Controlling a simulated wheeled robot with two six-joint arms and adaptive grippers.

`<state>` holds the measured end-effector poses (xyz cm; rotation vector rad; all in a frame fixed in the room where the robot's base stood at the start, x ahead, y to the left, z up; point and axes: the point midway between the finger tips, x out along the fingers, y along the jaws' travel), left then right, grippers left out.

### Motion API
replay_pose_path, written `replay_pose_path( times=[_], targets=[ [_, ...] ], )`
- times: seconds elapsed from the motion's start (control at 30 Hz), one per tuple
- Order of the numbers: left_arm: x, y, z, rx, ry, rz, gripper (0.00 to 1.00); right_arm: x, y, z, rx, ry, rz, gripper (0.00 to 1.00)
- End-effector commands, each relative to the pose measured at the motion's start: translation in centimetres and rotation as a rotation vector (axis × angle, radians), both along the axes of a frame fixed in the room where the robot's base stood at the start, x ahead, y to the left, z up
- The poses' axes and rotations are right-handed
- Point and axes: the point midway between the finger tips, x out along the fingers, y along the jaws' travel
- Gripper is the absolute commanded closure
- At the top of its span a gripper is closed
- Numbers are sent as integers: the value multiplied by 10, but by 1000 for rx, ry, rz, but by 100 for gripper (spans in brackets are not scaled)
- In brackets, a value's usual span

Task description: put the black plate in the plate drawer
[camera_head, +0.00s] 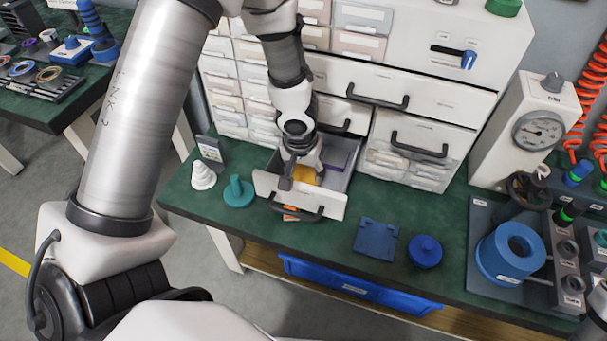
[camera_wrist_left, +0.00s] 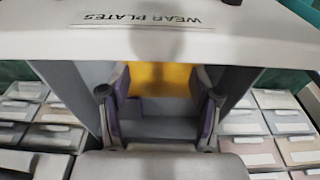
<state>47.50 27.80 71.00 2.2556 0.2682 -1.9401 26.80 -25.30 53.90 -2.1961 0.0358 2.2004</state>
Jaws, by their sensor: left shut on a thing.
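The plate drawer (camera_head: 330,205) is pulled out of the white cabinet. Its front, labelled WEAR PLATES, also shows upside down in the left wrist view (camera_wrist_left: 250,42). A yellow plate (camera_head: 304,175) and a purple piece (camera_head: 337,157) lie inside. My left gripper (camera_head: 296,180) points down into the drawer, just behind its front. In the left wrist view its fingers (camera_wrist_left: 160,105) stand apart with a dark grey piece (camera_wrist_left: 165,127) between them. This looks like the black plate, held, but its outline is mostly hidden. I cannot tell whether it touches the drawer floor.
A white stepped cone (camera_head: 203,177) and a teal part (camera_head: 238,192) stand left of the drawer. A blue plate (camera_head: 377,239) and a round blue part (camera_head: 425,252) lie to its right. Closed drawers surround it.

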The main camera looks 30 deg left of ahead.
Motion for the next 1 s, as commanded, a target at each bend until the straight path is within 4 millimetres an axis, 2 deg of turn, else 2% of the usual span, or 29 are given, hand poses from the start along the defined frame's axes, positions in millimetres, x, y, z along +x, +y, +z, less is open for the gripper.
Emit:
replay_pose_path(
  times=[0.3, 0.33, 0.37, 0.4, 0.77, 0.87, 1.0],
  targets=[
    [0, 0, -2, -1, -1, -1, 100, 0, 0, -3, 0, -1, 0, 48],
    [0, 0, -1, 0, 0, -2, 27, 0, 0, -1, 0, -1, 0, 48],
    [0, 0, 0, 0, 0, -2, 17, 0, 0, -1, 0, -1, 0, 48],
    [0, 0, -1, 0, 0, -2, 13, 0, 0, -1, 0, -1, 0, 48],
    [0, 0, 5, 0, 0, -1, 13, 0, 0, 5, 0, -1, 0, 48],
    [-2, -1, 21, -1, -1, -1, 13, 0, 0, 17, 0, -1, 0, 48],
    [-6, -2, 59, 0, -2, 0, 13, 0, 0, 43, 0, -1, 0, 48]
  ],
)
